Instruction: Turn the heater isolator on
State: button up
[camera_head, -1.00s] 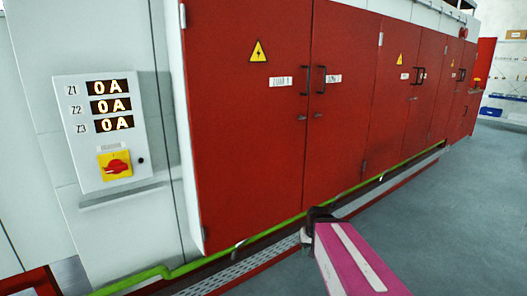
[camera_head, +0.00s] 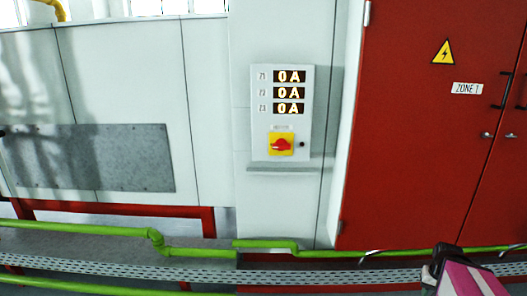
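The heater isolator (camera_head: 281,145) is a red rotary knob on a yellow square plate, low on a pale wall panel (camera_head: 257,110). The knob's handle looks roughly horizontal. Above it, three displays (camera_head: 289,92) labelled Z1 to Z3 each read 0A. At the bottom right a pink and black part of my arm shows, low and to the right of the isolator and well apart from it. My gripper's fingers cannot be made out.
Red cabinet doors (camera_head: 410,150) marked ZONE 1 stand to the right. A narrow ledge (camera_head: 280,168) juts out under the panel. Green pipes (camera_head: 80,230) and a perforated tray (camera_head: 200,276) run along the floor in front of the wall. A grey plate (camera_head: 95,160) is on the left wall.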

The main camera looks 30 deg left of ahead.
aim_at(281, 144)
jog(key=u, duration=1.55)
